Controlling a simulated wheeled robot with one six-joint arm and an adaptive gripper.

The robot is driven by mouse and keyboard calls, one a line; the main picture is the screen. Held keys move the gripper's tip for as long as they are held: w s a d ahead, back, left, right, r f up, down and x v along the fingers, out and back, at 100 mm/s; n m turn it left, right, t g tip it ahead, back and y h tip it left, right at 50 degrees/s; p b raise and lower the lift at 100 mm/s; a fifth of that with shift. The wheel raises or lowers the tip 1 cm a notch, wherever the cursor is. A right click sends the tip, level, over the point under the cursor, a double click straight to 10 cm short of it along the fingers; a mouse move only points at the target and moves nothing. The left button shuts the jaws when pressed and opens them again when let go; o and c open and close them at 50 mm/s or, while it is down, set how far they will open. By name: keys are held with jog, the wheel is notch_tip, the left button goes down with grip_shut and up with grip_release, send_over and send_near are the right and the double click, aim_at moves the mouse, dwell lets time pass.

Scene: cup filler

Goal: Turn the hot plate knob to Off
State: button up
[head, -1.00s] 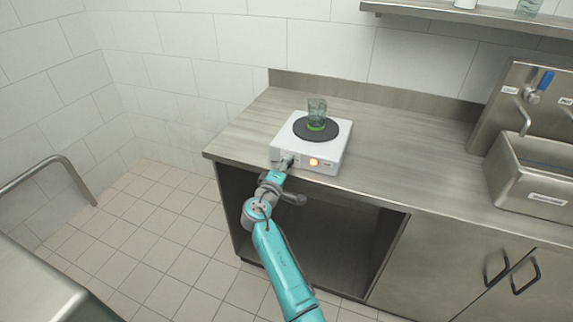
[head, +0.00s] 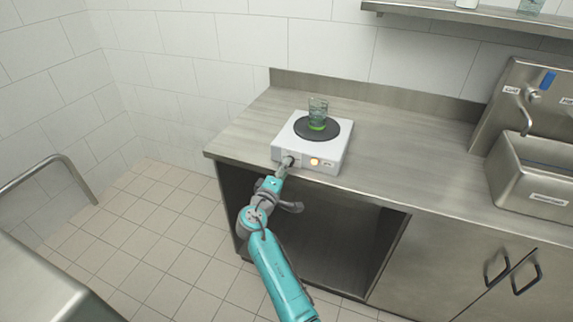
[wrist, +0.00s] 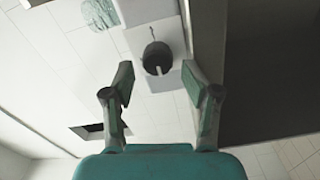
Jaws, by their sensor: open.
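The white hot plate (head: 325,143) sits on the steel counter with a dark round plate on top. Its front carries a lit amber light (head: 314,162) and, left of it, the dark knob (head: 290,161). In the wrist view the knob (wrist: 157,58) is a dark disc with a pale bar, near the hot plate's white front. My gripper (head: 282,170) is just in front of the knob. In the wrist view its fingers (wrist: 157,78) are spread, with the knob beyond and between the tips, apparently untouched. The knob's setting marks are too small to read.
A clear glass (head: 318,113) with green at its bottom stands on the hot plate. The counter (head: 400,165) is bare to the right, up to a steel sink (head: 535,175) with a blue-handled tap. An open cabinet bay lies below the hot plate.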

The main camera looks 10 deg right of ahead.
jog(key=shift+r+v, duration=0.2)
jog(key=shift+v, duration=2.25)
jog(key=s+d+f+y, duration=0.3)
jog(key=s+f+y, duration=0.2)
jog(key=s+f, duration=0.85)
jog(key=s+d+f+g+y, duration=0.15)
jog(key=s+f, duration=0.25)
jog(key=s, duration=0.5)
jog(key=s+f+y, duration=0.2)
jog(key=s+f, duration=0.2)
jog(key=s, duration=0.5)
jog(key=s+r+m+y, duration=0.1)
jog(key=s+r+m, duration=0.1)
jog(key=s, duration=0.7)
jog(key=s+r+m+y, duration=0.1)
jog(key=s+r, duration=0.2)
jog(key=s, duration=0.6)
jog(key=s+r+m+t, duration=0.1)
jog(key=s+r+m, duration=0.4)
jog(key=s+r, duration=0.6)
notch_tip(320, 180, up, 2)
jog(key=shift+r+t, duration=0.15)
jog(key=shift+t, duration=0.2)
